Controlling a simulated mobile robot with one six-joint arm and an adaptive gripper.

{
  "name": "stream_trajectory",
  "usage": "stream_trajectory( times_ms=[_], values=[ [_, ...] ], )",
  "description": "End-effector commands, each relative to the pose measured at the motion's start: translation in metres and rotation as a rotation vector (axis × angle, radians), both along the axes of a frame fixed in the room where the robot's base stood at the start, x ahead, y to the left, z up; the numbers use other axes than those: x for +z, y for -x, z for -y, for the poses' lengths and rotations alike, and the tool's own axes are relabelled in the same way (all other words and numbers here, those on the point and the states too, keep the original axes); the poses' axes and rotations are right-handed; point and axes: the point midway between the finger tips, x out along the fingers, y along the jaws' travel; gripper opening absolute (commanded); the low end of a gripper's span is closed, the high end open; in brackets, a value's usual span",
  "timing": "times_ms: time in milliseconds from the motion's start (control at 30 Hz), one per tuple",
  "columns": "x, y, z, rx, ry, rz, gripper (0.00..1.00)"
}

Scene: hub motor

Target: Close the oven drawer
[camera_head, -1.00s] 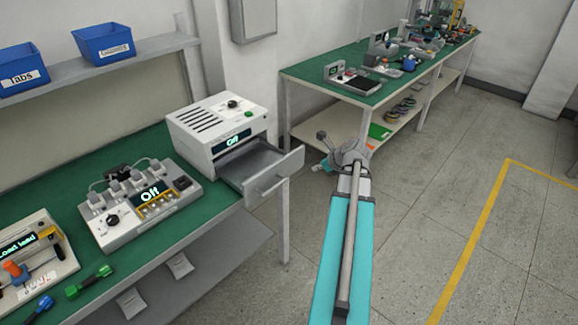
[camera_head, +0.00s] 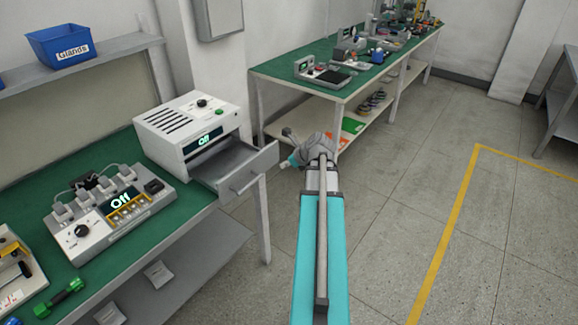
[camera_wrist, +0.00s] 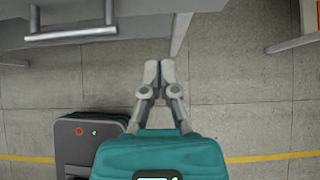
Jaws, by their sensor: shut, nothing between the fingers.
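The oven (camera_head: 190,128) is a white box with a knob, a green button and a display reading "Off", on the green bench at left. Its drawer (camera_head: 236,171) is pulled out toward the right, with a bar handle on its front. In the wrist view the drawer handle (camera_wrist: 71,34) shows at the upper left. My gripper (camera_head: 285,163) is just right of the drawer front in the head view, apart from it.
A power strip unit (camera_head: 112,208) stands on the green bench left of the oven. A bench leg (camera_head: 263,220) stands below the drawer. Another green-topped bench (camera_head: 300,88) is behind my arm. The floor to the right is clear, with a yellow line (camera_head: 440,245).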

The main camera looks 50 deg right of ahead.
Motion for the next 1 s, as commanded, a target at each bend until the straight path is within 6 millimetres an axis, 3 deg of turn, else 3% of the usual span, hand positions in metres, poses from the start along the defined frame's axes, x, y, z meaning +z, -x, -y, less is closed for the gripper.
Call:
stream_trajectory(
  times_ms=[567, 800, 1000],
  values=[
    [-0.048, -0.046, -0.003, 0.003, 0.001, 0.000, 0.00],
    [-0.043, -0.074, -0.006, 0.004, 0.001, 0.000, 0.00],
    [-0.043, -0.083, -0.007, 0.002, 0.001, 0.000, 0.00]
  ],
)
